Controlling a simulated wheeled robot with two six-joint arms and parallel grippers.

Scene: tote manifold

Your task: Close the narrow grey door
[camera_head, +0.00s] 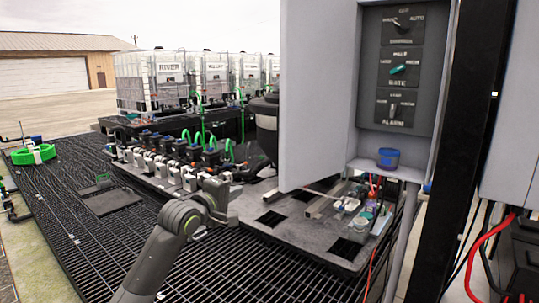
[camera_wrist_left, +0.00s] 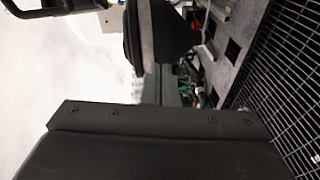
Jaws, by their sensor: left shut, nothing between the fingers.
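The narrow grey door (camera_head: 316,95) stands wide open at the left side of a grey control cabinet (camera_head: 420,150) in the head view. Its flat face is turned toward me, and the cabinet's inside is exposed. My left gripper (camera_head: 226,214) is low, left of the door and apart from it, over the black platform; its fingers are small and hard to make out. It is shut and empty. In the left wrist view a dark housing with screws (camera_wrist_left: 150,116) fills the lower part, and the door cannot be made out. My right gripper is not in view.
The cabinet holds dark switch panels (camera_head: 401,65) and a blue cup (camera_head: 388,158) on its ledge. A black post (camera_head: 468,130) stands to the right. Valves (camera_head: 165,160) and white tanks (camera_head: 150,80) lie behind my arm. Bottles and tools (camera_head: 365,210) sit below the cabinet.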

